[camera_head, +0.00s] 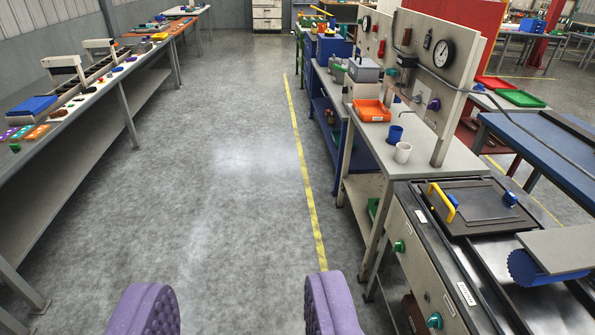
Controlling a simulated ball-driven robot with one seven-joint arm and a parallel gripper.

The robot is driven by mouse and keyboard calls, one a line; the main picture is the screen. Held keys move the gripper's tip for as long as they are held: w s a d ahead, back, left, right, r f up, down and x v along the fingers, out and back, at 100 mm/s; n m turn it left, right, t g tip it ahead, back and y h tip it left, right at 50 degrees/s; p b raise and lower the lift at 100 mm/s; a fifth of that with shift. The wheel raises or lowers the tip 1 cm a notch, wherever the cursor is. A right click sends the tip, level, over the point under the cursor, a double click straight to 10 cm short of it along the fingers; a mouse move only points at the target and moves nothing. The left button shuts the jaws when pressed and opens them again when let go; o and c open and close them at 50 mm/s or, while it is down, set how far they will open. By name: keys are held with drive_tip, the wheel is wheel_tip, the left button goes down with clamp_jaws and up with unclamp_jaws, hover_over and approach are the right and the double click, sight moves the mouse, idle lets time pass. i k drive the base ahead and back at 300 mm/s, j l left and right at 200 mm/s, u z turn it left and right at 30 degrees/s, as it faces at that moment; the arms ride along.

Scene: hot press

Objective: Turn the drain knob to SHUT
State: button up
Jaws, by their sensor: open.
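My gripper (238,306) shows as two purple padded fingers at the bottom of the picture, wide apart and empty, above the grey floor. The hot press (420,262) stands to the right of my gripper. On its front are two green knobs, an upper one (398,246) and a lower one (435,321), each apart from my gripper. A small purple knob (434,104) sits on the upright gauge panel further back. I cannot tell which knob is the drain knob. The labels are too small to read, so the knob settings cannot be told.
A press lid (470,206) with a yellow handle (441,201) lies on top of the press. A long workbench (85,130) lines the left. The aisle floor (210,190) is clear.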

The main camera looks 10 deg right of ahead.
sight(418, 99)
drive_tip(key=i+z, duration=0.35)
drive_tip(key=i, duration=0.15)
drive_tip(key=i+j+z, duration=0.2)
drive_tip(key=i+z, duration=0.15)
drive_tip(key=i+j+z, duration=0.3)
drive_tip(key=i, duration=0.3)
drive_tip(key=i+j, duration=0.15)
drive_tip(key=i, duration=0.35)
drive_tip(key=i+j, duration=0.2)
drive_tip(key=i, duration=0.25)
drive_tip(key=i+j+z, duration=0.1)
drive_tip(key=i, duration=0.4)
drive_tip(key=i+j, duration=0.25)
drive_tip(key=i, duration=0.2)
drive_tip(key=i+j, duration=0.2)
drive_tip(key=i, duration=0.25)
